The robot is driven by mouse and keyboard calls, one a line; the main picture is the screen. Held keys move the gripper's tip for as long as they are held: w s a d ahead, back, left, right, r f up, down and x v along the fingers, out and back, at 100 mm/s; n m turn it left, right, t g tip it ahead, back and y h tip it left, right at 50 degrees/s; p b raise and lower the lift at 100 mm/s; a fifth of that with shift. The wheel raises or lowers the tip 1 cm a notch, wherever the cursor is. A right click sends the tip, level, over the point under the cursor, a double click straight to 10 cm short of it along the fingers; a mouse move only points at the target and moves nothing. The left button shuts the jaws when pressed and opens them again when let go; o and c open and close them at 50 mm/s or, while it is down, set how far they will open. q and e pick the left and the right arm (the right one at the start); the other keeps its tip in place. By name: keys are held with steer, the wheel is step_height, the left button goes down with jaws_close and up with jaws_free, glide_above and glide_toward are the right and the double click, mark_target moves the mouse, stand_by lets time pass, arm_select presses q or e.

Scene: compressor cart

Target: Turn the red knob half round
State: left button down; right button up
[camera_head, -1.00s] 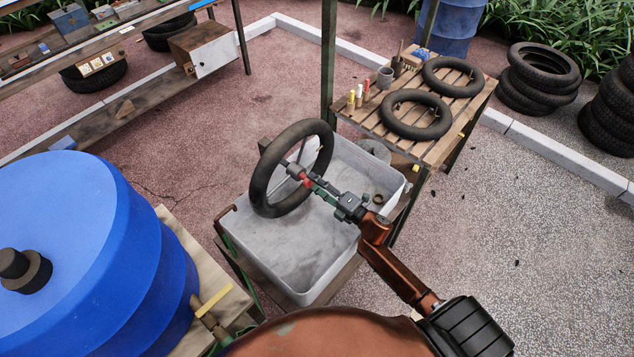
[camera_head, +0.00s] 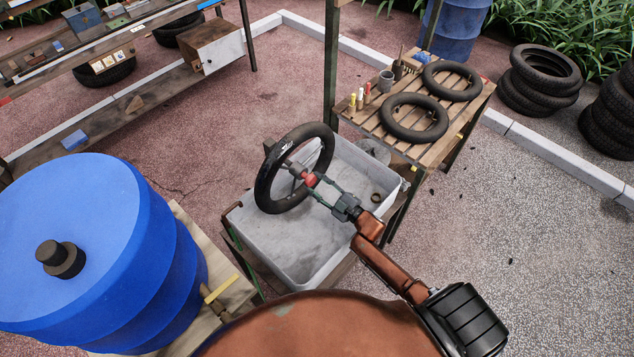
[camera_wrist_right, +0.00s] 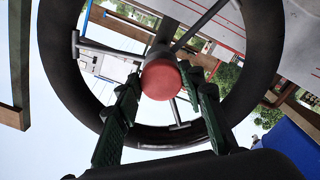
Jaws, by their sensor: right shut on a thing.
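The red knob (camera_head: 311,180) sits at the hub of an upright black tyre (camera_head: 277,190) held on a spoked mount over a grey basin. In the right wrist view the red knob (camera_wrist_right: 162,78) shows round and face-on, between the two green fingers. My right gripper (camera_head: 314,182) reaches in from the lower right and is shut on the red knob, its fingers on either side of it. In the right wrist view my right gripper (camera_wrist_right: 161,90) stands before the tyre (camera_wrist_right: 262,60), whose ring surrounds the knob. My left gripper is not in view.
The grey basin (camera_head: 300,262) stands under the tyre. A slatted table (camera_head: 452,128) with two rings, chalk-like sticks and a cup is behind it. A blue drum (camera_head: 110,240) fills the lower left. Stacked tyres (camera_head: 545,75) stand at right.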

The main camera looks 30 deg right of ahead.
steer(key=m+p, duration=0.2)
steer(key=m, duration=0.2)
steer(key=shift+s+a+f+m+p, duration=0.1)
steer(key=shift+m+p, duration=0.4)
steer(key=shift+m, duration=1.2)
steer(key=o, duration=1.1)
step_height(320, 180, up, 10)
